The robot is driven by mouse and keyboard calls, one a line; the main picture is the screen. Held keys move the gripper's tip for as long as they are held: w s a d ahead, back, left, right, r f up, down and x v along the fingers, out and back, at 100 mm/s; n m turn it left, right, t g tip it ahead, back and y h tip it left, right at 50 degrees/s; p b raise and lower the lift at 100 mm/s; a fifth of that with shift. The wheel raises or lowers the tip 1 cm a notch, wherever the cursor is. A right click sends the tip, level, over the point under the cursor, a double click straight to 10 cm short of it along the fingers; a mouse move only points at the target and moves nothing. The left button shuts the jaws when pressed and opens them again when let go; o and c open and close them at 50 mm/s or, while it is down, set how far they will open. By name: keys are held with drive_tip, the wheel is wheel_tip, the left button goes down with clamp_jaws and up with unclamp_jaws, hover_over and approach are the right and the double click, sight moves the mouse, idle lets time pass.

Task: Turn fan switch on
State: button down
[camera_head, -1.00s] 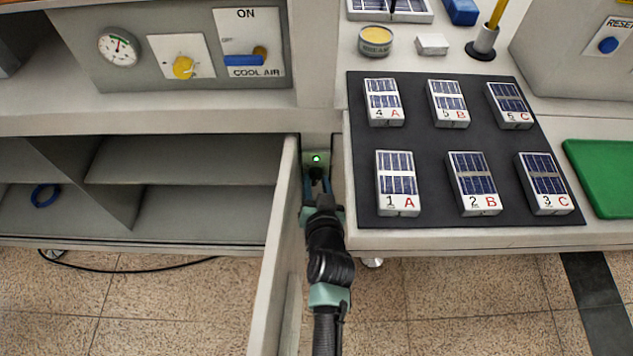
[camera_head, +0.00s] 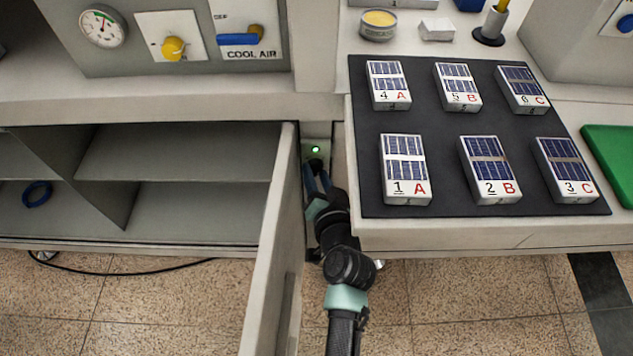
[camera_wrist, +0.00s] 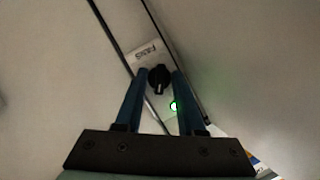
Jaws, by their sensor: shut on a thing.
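The fan switch is a black rotary knob (camera_wrist: 159,78) on a narrow pale panel with a label that seems to read FANS (camera_wrist: 150,52). In the head view the switch (camera_head: 315,164) sits in the gap between the cabinet and the table, just below a lit green lamp (camera_head: 315,149). The lamp also shows lit in the wrist view (camera_wrist: 174,106). My gripper (camera_wrist: 160,76) has its two blue fingers on either side of the knob, shut on it. In the head view my gripper (camera_head: 317,180) reaches into the gap, its fingertips partly hidden.
An open cabinet door (camera_head: 272,240) stands close to the left of my arm. The table edge (camera_head: 450,236) lies close to the right, with a black mat (camera_head: 440,150) bearing several numbered solar-panel blocks. A cool-air lever panel (camera_head: 243,30) is at upper left.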

drive_tip(key=shift+f+m+y+b, duration=0.1)
drive_tip(key=shift+m+y+b, duration=0.3)
drive_tip(key=shift+m+b, duration=0.5)
drive_tip(key=c, duration=0.9)
unclamp_jaws()
drive_tip(key=shift+s, duration=0.1)
drive_tip(key=v, duration=1.3)
drive_tip(key=shift+d+f, duration=0.1)
